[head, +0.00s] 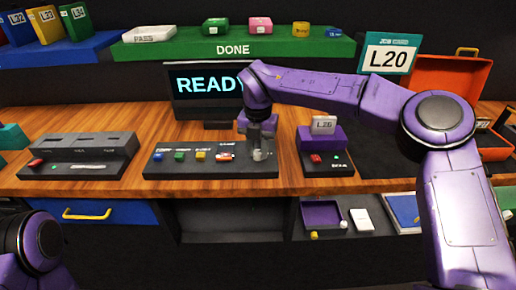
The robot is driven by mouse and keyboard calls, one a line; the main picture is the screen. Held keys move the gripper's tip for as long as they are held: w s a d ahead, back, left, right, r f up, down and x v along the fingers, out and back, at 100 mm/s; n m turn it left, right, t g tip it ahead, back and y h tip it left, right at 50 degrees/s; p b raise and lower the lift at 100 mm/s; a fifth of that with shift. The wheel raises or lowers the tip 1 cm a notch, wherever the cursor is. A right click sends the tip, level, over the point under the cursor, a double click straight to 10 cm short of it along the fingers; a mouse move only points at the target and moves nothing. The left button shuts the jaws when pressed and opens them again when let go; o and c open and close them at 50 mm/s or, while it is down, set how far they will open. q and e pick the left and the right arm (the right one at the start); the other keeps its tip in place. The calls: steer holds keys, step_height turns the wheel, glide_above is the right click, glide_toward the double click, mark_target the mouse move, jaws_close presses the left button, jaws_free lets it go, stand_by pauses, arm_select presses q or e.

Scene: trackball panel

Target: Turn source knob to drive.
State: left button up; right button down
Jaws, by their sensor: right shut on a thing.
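A dark control panel (210,169) stands on the wooden bench, with blue, green and yellow buttons in a row and an orange-and-blue piece to their right. My right gripper (260,150) points down at the panel's right end and is shut on a small grey knob there, taken to be the source knob. The gripper hides most of the knob, and I cannot read its setting. A screen (207,86) behind the panel shows READY. My left gripper is out of view; only part of my left arm shows at the lower left.
A grey slotted box (82,155) stands left of the panel. A purple-topped unit (321,138) with an L20 card stands close on the right. A green DONE shelf (150,50) runs above. An orange open case (450,80) is at the back right.

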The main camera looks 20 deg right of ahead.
mark_target(259, 152)
steer(key=c, duration=0.9)
jaws_free()
steer(key=shift+d+r, duration=0.1)
steer(key=shift+o, duration=0.2)
step_height(259, 152, up, 11)
steer(key=shift+f, duration=0.2)
steer(key=shift+f, duration=0.1)
